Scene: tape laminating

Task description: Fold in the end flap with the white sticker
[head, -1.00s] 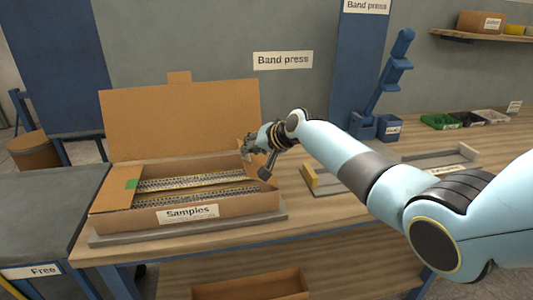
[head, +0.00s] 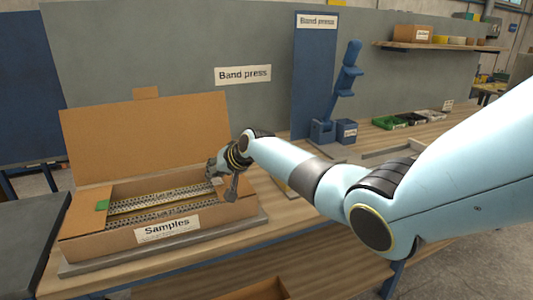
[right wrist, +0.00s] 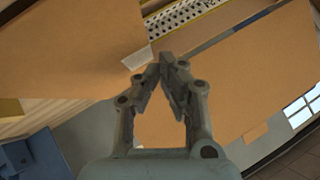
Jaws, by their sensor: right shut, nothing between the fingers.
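The open cardboard box (head: 120,243) labelled Samples stands on the bench, its lid (head: 150,135) raised at the back. Its left end flap with a green sticker (head: 102,206) lies folded in. Metal strips (head: 150,205) lie inside. My right gripper (head: 211,172) is shut and empty at the box's right end. In the right wrist view, its fingertips (right wrist: 167,66) are beside the white sticker (right wrist: 137,57) at the edge of a cardboard flap (right wrist: 70,45). The arm partly hides this end in the head view, so the flap's exact angle is unclear. My left gripper is out of view.
The box rests on a grey board (head: 75,268) near the bench's front left. A blue press stand (head: 345,85) and blue bins (head: 346,131) stand to the right. Green and dark trays (head: 390,122) are farther right. A dark table (head: 22,235) is at left.

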